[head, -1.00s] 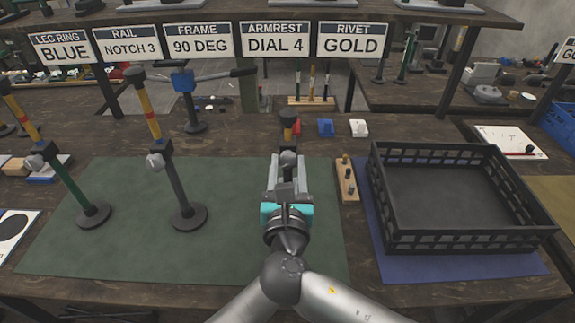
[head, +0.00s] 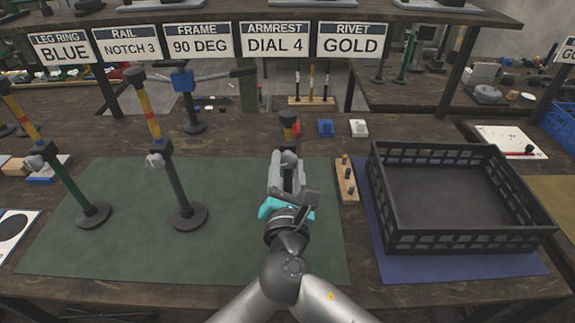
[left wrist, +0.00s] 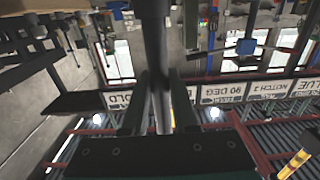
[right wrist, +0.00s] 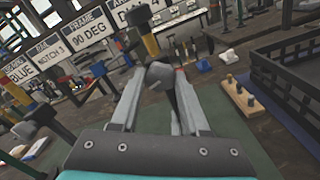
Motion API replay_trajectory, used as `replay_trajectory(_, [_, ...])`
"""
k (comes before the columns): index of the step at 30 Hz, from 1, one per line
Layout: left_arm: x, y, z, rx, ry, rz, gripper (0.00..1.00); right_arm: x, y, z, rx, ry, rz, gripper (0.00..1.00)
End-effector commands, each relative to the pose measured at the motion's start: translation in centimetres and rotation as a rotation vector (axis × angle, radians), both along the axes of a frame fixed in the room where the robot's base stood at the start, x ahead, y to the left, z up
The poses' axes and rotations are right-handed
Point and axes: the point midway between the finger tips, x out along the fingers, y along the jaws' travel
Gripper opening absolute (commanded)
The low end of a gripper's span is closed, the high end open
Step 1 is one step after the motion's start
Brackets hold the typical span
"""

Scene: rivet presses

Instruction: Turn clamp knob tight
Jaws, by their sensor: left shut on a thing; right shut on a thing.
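A stand with a black cap and yellow band (head: 288,122) rises at the mat's middle; its lower part is hidden behind my arm in the head view. Its grey clamp knob (head: 289,158) also shows in the right wrist view (right wrist: 160,73). My right gripper (head: 288,172), with the teal band, is shut on the knob, one finger on each side, and is tilted in the head view. My left gripper (left wrist: 159,88) is shut on the dark post (left wrist: 155,40), which runs between its fingers in the left wrist view. The left gripper is hidden in the head view.
Two similar stands (head: 187,214) (head: 93,213) are on the green mat (head: 245,235) at left. A wooden peg block (head: 346,182) and a black crate (head: 460,238) stand close on the right. Signs (head: 275,40) hang behind. The mat between stands and gripper is clear.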

Motion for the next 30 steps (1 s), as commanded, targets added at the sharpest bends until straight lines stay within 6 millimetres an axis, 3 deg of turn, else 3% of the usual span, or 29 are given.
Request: replay_trajectory(30, [0.06,0.04,0.08,0.001,-0.002,0.001,0.00,-0.07,0.09,-0.04,0.956,-0.008,-0.001,0.00])
